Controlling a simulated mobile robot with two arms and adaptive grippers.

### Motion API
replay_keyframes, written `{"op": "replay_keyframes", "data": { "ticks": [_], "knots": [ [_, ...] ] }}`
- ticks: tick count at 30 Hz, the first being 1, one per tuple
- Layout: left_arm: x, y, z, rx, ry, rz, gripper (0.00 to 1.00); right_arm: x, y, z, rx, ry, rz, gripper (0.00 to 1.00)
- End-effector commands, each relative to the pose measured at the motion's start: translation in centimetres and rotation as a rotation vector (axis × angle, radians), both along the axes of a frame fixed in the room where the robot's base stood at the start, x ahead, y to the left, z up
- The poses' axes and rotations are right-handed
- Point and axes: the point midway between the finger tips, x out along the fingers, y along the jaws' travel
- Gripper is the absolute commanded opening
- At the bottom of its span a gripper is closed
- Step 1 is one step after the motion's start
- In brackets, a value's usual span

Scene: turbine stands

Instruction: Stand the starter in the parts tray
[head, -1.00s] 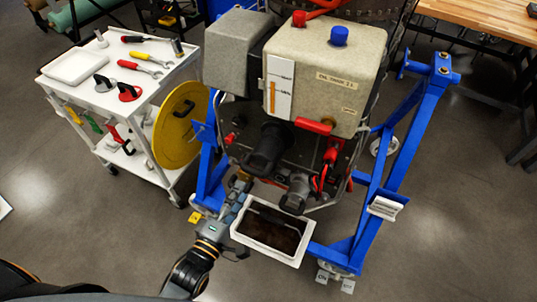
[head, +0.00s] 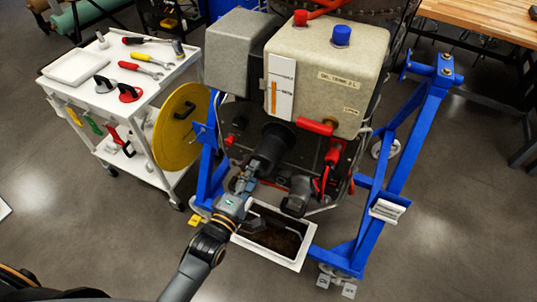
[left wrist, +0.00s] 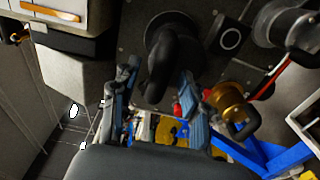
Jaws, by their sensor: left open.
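A black cylindrical unit (head: 272,148) sticks out of the engine front below the grey tank; I take it for the starter, though a smaller dark cylinder (head: 296,196) is mounted to its lower right. In the left wrist view the black unit (left wrist: 173,62) has a curved, handle-like part. My left gripper (head: 244,182) is at the black unit's lower end. Its fingers (left wrist: 160,72) are open, one on each side of the curved part; contact cannot be told. A white open tray (head: 306,246) with a dark inside, likely the parts tray, stands below, partly hidden by my arm. My right gripper is out of view.
A blue stand (head: 408,150) frames the engine, with its post and foot right of the tray. A white tool cart (head: 150,105) and a yellow disc (head: 180,128) stand left. In the left wrist view a brass cylinder (left wrist: 232,104) is right of the fingers. Open floor lies in front.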

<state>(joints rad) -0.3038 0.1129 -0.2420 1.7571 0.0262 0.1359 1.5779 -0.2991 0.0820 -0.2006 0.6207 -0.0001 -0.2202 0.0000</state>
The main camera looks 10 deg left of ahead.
Motion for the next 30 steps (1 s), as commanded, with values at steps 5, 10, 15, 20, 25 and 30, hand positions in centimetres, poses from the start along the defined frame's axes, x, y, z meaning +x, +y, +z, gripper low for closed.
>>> {"op": "replay_keyframes", "data": {
  "ticks": [5, 10, 15, 20, 25, 30],
  "knots": [
    [-0.02, 0.01, 0.09, 0.001, 0.001, 0.0, 0.45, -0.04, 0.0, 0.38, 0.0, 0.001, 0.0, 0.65],
    [-0.02, 0.03, -0.04, 0.0, 0.001, 0.0, 0.45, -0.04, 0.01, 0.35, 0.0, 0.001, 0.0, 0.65],
    [-0.02, 0.03, 0.03, 0.001, 0.001, 0.0, 0.45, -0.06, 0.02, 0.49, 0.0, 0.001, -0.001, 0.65],
    [-0.02, 0.04, 0.06, 0.0, 0.001, 0.0, 0.45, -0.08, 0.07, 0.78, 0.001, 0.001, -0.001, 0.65],
    [-0.02, 0.04, 0.0, 0.001, 0.0, 0.0, 0.41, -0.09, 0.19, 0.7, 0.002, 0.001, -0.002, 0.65],
    [-0.02, 0.03, 0.01, 0.0, 0.0, 0.0, 0.07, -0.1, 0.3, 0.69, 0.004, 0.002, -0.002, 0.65]
  ]
}}
